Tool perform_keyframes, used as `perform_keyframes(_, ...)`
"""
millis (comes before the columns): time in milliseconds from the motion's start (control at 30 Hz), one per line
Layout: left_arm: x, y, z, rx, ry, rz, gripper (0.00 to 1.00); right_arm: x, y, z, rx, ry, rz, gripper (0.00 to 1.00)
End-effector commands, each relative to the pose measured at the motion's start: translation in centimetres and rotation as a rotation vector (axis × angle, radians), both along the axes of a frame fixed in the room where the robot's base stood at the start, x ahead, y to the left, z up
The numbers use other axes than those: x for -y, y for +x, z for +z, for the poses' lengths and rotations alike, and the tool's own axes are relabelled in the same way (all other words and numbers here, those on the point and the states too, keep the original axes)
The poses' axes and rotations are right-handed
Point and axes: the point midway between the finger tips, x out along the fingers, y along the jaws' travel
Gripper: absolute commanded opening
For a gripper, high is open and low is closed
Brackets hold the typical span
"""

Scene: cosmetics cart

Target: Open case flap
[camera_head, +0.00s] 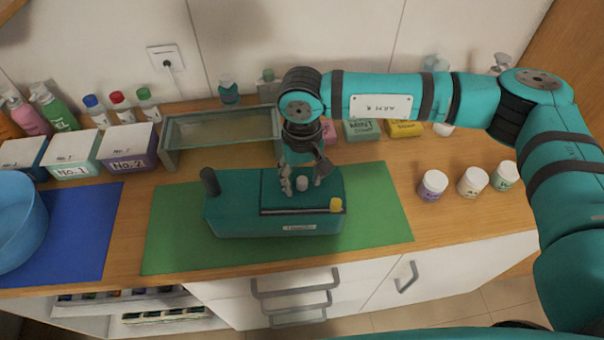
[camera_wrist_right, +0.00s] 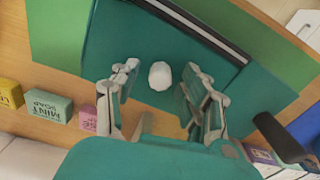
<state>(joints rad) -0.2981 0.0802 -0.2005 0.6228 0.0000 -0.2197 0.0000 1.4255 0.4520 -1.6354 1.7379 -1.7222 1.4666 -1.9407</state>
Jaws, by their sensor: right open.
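The teal case (camera_head: 235,214) lies on the green mat (camera_head: 385,215) on the counter. Its flap (camera_head: 275,200) lies flat on top with a dark edge strip along the front, and a small white knob (camera_head: 302,184) stands on it. My right gripper (camera_head: 303,187) is over the flap with its fingers pointing down. In the right wrist view, the open fingers (camera_wrist_right: 160,100) stand on either side of the white knob (camera_wrist_right: 160,75), with gaps to it. Whether the fingertips touch the flap (camera_wrist_right: 185,60) cannot be told. My left gripper is not in view.
A dark upright post (camera_head: 210,181) stands at the case's left end, and a yellow piece (camera_head: 336,205) is at its front right. A glass-topped stand (camera_head: 222,128) is behind the case. White jars (camera_head: 472,182) stand to the right; a blue bowl (camera_head: 18,222) is at left.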

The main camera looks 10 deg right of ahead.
Motion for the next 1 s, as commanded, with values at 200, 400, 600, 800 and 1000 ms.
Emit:
perform_keyframes(200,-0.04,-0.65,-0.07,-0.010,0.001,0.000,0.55,-0.01,-0.01,-0.03,0.000,0.000,0.000,0.43)
perform_keyframes(400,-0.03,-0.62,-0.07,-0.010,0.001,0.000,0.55,-0.01,-0.01,-0.01,-0.001,0.000,0.000,0.17)
perform_keyframes(600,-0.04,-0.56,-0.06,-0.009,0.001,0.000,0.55,-0.01,-0.01,0.01,0.000,0.000,0.000,0.00)
perform_keyframes(800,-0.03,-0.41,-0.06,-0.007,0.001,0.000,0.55,-0.01,0.00,0.02,0.000,0.000,0.001,0.00)
perform_keyframes(1000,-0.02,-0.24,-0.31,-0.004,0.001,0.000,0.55,-0.01,0.06,0.00,-0.014,0.002,0.000,0.00)
